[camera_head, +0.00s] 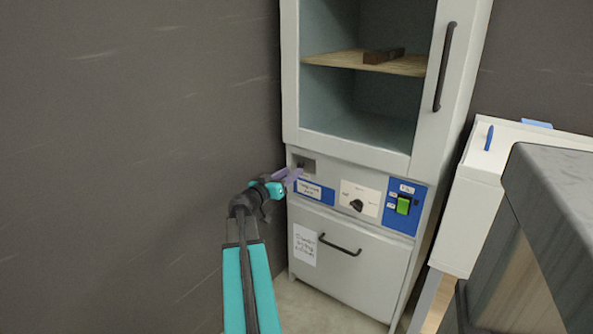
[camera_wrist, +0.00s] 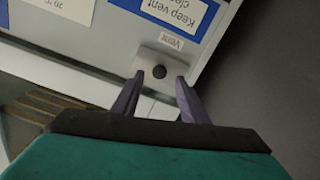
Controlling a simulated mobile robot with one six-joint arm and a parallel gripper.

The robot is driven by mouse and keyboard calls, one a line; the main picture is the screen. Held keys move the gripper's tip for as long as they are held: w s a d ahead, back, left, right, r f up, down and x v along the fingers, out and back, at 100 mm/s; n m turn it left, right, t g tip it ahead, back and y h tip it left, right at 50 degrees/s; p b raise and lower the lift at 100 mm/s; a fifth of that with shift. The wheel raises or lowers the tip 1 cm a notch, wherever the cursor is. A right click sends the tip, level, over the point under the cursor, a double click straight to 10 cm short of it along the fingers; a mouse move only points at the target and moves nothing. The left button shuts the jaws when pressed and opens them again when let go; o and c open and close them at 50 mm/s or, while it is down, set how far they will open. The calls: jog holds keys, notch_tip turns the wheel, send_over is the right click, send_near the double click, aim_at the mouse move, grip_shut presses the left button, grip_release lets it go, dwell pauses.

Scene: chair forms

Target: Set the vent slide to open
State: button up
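In the head view the vent plate (camera_head: 307,164) is at the left end of the cabinet's control panel, partly hidden by my gripper (camera_head: 292,177). In the wrist view my gripper (camera_wrist: 159,77) has its two purple fingers apart. The knob appears between the fingertips, with a gap on each side. I cannot tell whether the fingertips reach as deep as the knob.
A blue-backed label (camera_head: 315,191), a dial (camera_head: 356,205) and a green switch (camera_head: 403,205) are on the same panel. Below is a drawer front with a black handle (camera_head: 340,246). A dark wall (camera_head: 140,150) stands close on the left; a grey-topped block (camera_head: 555,200) is at right.

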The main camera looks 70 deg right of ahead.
aim_at(299, 166)
jog(key=shift+x, duration=2.4)
grip_shut()
